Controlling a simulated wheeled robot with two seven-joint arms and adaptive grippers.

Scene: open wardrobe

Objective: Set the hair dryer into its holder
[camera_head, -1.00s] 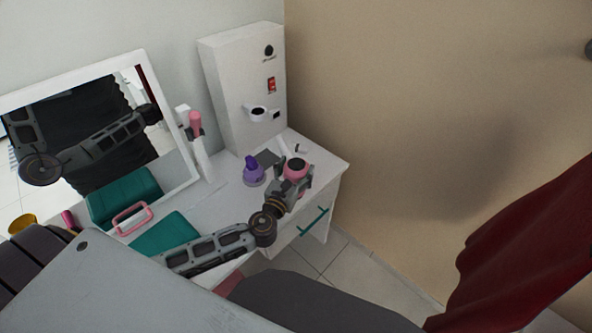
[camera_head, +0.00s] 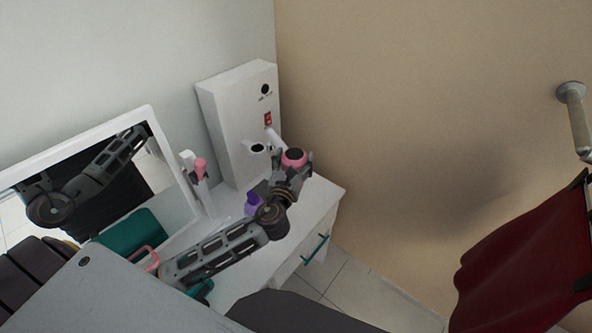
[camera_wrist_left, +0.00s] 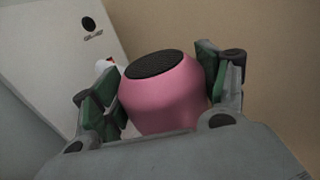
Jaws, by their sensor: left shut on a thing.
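The hair dryer's pink body with a dark round grille (camera_head: 294,156) is between the fingers of my left gripper (camera_head: 296,169), which is shut on it. In the left wrist view the pink body (camera_wrist_left: 165,105) sits between the two green-padded fingers, grille up. The holder is a white ring (camera_head: 257,148) on the front of the tall white box (camera_head: 232,110). The dryer is to the right of the ring and apart from it in the picture. The dryer's lower part is hidden by the gripper. My right gripper is not seen.
A purple bottle (camera_head: 253,204) stands on the white table (camera_head: 322,196), close to my left arm. A red cloth (camera_head: 530,255) hangs at the right.

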